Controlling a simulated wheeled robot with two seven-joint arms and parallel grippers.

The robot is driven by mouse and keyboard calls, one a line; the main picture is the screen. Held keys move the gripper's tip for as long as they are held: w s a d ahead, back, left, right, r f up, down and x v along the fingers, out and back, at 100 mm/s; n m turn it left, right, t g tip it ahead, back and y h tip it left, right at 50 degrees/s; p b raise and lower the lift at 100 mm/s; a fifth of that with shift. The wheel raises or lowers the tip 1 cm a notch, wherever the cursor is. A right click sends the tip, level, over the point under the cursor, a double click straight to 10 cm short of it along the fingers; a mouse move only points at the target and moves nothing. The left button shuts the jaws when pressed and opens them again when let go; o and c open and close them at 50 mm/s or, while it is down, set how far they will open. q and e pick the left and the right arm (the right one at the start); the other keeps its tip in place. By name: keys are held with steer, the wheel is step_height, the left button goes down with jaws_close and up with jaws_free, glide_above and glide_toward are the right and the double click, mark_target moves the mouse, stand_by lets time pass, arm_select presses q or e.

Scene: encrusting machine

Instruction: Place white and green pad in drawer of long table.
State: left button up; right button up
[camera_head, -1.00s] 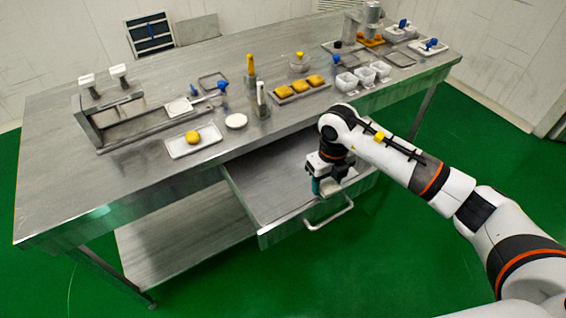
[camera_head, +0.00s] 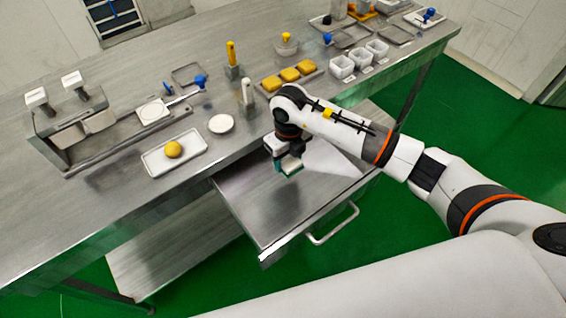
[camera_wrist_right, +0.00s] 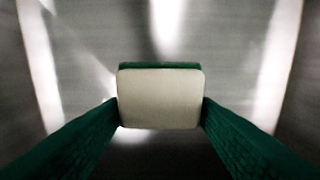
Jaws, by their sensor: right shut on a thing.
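The white and green pad (camera_wrist_right: 160,98) is between the two green fingers of my right gripper (camera_wrist_right: 160,112) in the right wrist view, with its pale face toward the camera and a green edge behind. In the head view the right gripper (camera_head: 290,167) is shut on the pad, over the open drawer (camera_head: 265,205) of the long table (camera_head: 95,200). The grey drawer floor shows around the pad in the wrist view. I cannot tell whether the pad touches the floor. My left gripper is not in view.
Above the drawer, the tabletop holds a white tray (camera_head: 160,158) with a yellow ball, a white round dish (camera_head: 221,123), a tray of yellow blocks (camera_head: 272,84) and white containers (camera_head: 342,67). The drawer's handle (camera_head: 333,224) sticks out at the front. Most of the drawer is bare.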

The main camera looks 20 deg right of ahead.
mark_target(288, 171)
steer(key=shift+s+f, duration=0.25)
steer(key=shift+f, duration=1.05)
step_height(288, 171, down, 3)
steer(key=shift+w+f, duration=0.1)
steer(key=shift+f, duration=0.25)
steer(key=o, duration=0.9)
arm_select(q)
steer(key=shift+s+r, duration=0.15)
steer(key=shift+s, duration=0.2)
arm_select(e)
steer(key=shift+o, duration=0.2)
steer(key=shift+r, duration=0.1)
